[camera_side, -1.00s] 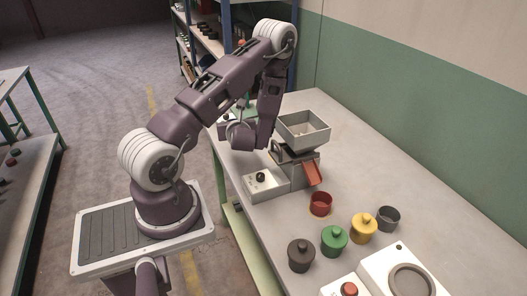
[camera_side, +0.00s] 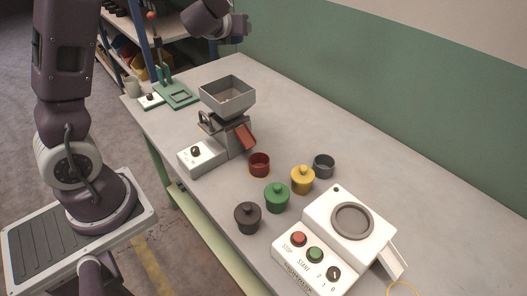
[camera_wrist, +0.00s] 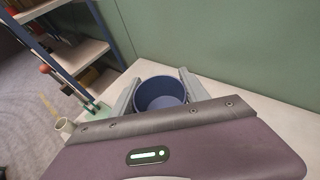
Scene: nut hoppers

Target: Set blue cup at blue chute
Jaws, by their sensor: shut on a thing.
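My gripper (camera_wrist: 157,80) is shut on the blue cup (camera_wrist: 161,96), with one finger on each side of it. In the wrist view the cup's open top faces the camera, and its lower part is hidden. In the side view my gripper is at the top, over the far part of the bench, and I cannot make out the cup there. I see no blue chute in either view. A grey hopper (camera_side: 227,98) stands on the bench with a red chute (camera_side: 245,137) on its front. A red cup (camera_side: 259,165) stands just below that chute.
Several lidded pots stand in front: black (camera_side: 247,218), green (camera_side: 277,198), yellow (camera_side: 302,180). A grey open cup (camera_side: 323,166) is beside them. A white button machine (camera_side: 318,247) is at front right. A green lever press (camera_side: 176,92) stands at the far left.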

